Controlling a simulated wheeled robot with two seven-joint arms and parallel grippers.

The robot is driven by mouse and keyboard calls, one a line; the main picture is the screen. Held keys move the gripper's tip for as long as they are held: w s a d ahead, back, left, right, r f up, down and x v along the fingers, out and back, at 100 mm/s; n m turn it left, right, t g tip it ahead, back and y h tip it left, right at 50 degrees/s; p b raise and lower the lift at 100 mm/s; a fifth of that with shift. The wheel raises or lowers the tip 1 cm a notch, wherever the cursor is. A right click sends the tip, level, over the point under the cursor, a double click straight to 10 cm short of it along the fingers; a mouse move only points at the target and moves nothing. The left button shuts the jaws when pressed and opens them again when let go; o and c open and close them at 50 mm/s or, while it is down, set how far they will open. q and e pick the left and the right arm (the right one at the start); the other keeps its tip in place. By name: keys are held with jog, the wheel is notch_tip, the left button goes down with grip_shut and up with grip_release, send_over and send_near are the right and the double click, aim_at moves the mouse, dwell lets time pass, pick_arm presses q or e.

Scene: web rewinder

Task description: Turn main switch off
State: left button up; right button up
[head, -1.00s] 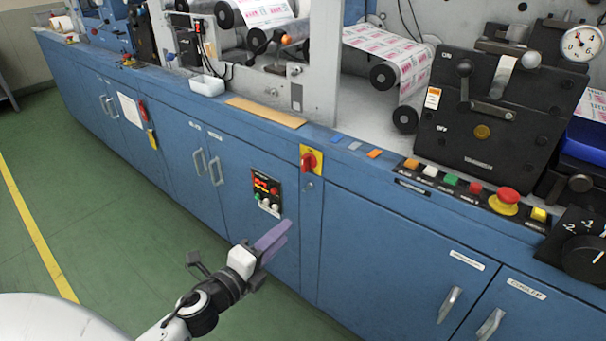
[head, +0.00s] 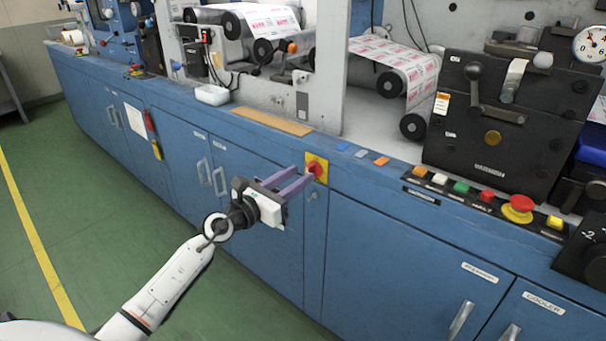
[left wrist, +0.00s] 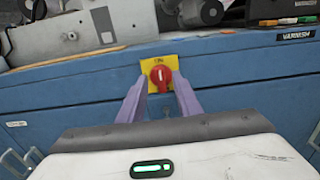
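The main switch is a red rotary knob (head: 316,170) on a yellow plate (head: 322,160) on the blue cabinet front. In the left wrist view the knob (left wrist: 161,74) shows a pale upright mark; small lettering above it is too small to read surely. My left gripper (head: 302,178) is open, its two purple fingers pointing at the switch. In the left wrist view the fingers (left wrist: 158,97) stand apart, one on each side of the knob's lower part. I cannot tell whether they touch it. My right gripper is not in view.
A row of coloured push buttons and a red emergency stop (head: 517,207) lie on the ledge at the right. Cabinet doors with handles (head: 461,322) are below. The green floor (head: 90,200) is clear at the left.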

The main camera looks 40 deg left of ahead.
pick_arm(q)
jog(key=shift+w+d, duration=0.15)
jog(key=shift+w, duration=1.3)
jog(key=shift+c, duration=0.2)
grip_shut()
